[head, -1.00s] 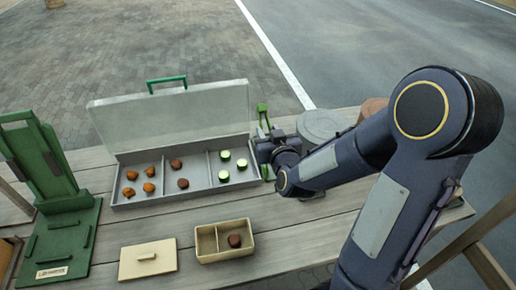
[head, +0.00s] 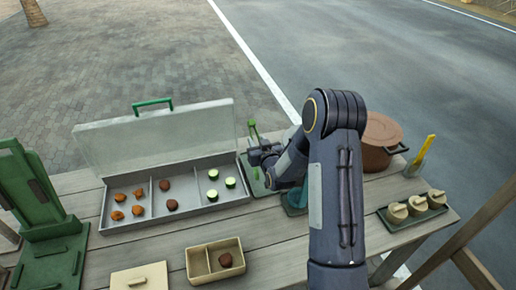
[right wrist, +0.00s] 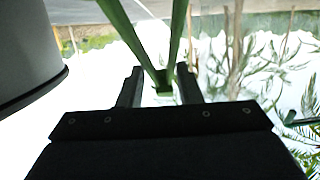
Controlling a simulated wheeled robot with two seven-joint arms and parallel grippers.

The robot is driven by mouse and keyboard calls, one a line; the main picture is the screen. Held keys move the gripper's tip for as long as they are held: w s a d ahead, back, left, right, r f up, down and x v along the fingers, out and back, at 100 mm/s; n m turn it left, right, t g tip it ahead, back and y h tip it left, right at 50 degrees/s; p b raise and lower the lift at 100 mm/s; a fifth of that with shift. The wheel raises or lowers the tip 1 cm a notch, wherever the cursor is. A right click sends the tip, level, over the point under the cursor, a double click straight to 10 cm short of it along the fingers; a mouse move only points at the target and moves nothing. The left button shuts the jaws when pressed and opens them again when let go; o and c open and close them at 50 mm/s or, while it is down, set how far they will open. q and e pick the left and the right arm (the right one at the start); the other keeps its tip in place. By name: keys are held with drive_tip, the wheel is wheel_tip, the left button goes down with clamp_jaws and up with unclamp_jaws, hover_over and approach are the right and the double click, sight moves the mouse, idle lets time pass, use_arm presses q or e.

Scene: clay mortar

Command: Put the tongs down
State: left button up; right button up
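The green tongs (head: 252,128) stand upright just right of the long grey box, their upper part showing above my right gripper (head: 258,153). A green tray (head: 246,183) lies on the bench below them. In the right wrist view the two arms of the tongs (right wrist: 176,35) spread away from a joined end that lies between my fingers (right wrist: 161,80). The fingers stand apart, with light gaps beside the joined end. The lower end of the tongs is hidden in the head view. My left gripper is out of view.
The grey box (head: 178,212) with an open clear lid holds several food pieces. A beige box (head: 199,265) sits in front. A brown pot (head: 374,158), a yellow-handled tool (head: 424,151) and a tray with lidded cups (head: 411,223) stand right.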

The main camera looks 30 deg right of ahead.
wheel_tip(320, 180, down, 3)
drive_tip(key=shift+p, duration=0.45)
drive_tip(key=shift+f+b, duration=0.4)
drive_tip(key=shift+b, duration=0.2)
drive_tip(key=o, duration=0.5)
drive_tip(key=shift+o, duration=0.2)
drive_tip(key=shift+r, duration=0.1)
